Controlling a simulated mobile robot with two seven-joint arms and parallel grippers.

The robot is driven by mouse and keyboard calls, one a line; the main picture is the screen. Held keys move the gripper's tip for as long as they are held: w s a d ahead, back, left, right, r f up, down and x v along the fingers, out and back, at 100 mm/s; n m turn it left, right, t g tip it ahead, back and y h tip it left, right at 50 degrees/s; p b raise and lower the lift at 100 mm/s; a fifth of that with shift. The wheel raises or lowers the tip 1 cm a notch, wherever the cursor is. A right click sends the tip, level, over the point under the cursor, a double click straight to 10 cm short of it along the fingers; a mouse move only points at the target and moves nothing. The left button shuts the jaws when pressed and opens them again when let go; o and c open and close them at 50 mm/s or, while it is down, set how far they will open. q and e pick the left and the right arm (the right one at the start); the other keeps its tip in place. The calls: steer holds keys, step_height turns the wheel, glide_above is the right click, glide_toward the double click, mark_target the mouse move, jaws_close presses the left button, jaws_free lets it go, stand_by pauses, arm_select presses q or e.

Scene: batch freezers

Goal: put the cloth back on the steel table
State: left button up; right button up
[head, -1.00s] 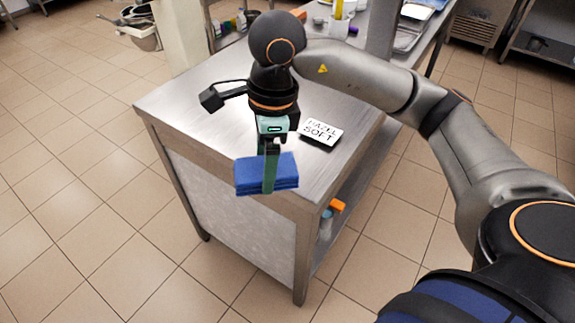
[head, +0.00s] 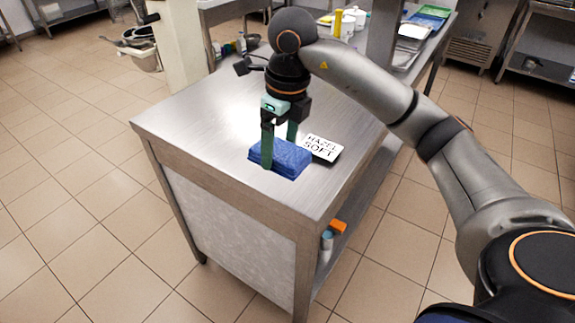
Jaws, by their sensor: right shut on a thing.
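The blue folded cloth (head: 288,160) is over the top of the steel table (head: 195,135), in the near part of it, just left of the sign. It looks to be at the tabletop, but I cannot tell whether it rests there fully. My right gripper (head: 279,155) points down and is shut on the cloth, with one green finger in front of it and the other behind. My left gripper is out of view.
A white sign reading "HAZEL SOFT" (head: 322,148) stands close to the right of the cloth. Orange and blue items (head: 338,227) sit on the shelf below. The left part of the tabletop is bare. Containers and trays (head: 412,40) stand farther back.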

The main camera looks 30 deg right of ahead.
mark_target(287, 152)
steer(key=w+d+f, duration=0.1)
steer(key=d+f, duration=0.1)
steer(key=f, duration=0.1)
steer(key=w+d+f, duration=0.1)
steer(key=f, duration=0.1)
steer(key=shift+w+d+f, duration=0.1)
steer(key=shift+w, duration=0.2)
steer(key=shift+w+d+f, duration=0.1)
steer(key=shift+d+f, duration=0.05)
steer(key=shift+f, duration=0.8)
steer(key=shift+w+d+f, duration=0.1)
steer(key=shift+f, duration=0.8)
steer(key=shift+f, duration=0.2)
steer(key=o, duration=1.1)
steer(key=shift+r, duration=0.15)
